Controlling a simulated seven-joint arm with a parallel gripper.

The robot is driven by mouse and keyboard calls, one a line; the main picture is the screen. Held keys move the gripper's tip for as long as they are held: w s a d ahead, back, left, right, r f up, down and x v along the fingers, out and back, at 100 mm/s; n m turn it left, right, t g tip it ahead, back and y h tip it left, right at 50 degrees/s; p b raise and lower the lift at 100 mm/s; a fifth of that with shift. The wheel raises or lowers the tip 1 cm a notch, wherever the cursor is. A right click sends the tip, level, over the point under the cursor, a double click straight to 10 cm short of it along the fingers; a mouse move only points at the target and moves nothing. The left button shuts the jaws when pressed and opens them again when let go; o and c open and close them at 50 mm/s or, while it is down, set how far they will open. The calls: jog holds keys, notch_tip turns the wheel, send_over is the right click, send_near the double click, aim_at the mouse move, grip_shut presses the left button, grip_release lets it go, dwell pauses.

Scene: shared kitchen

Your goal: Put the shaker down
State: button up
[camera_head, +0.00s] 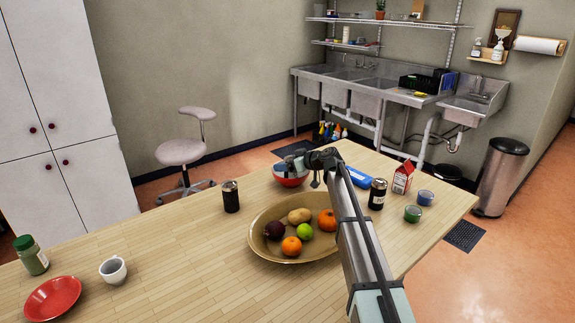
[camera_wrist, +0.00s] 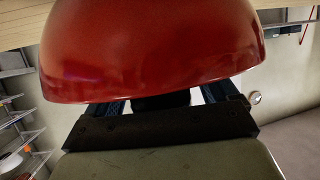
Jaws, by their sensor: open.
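No shaker shows between my jaws. The nearest shaker-like thing is a green-capped jar (camera_head: 31,256), standing upright at the table's left end; I cannot tell if it is the shaker. My gripper (camera_head: 303,165) is over the far side of the table, right at a red bowl (camera_head: 291,180). In the wrist view the red bowl (camera_wrist: 150,50) fills the upper half and hides my fingertips. My gripper is open; whether it touches the bowl I cannot tell.
A tan dish (camera_head: 262,246) with several fruits is in front of the bowl. Dark cans (camera_head: 231,197) (camera_head: 377,194), a carton (camera_head: 402,178) and small cups (camera_head: 412,214) stand around. A mug (camera_head: 113,270) and red plate (camera_head: 52,299) are at left. The table between (camera_head: 175,245) is clear.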

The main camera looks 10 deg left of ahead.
jog(key=v, duration=1.2)
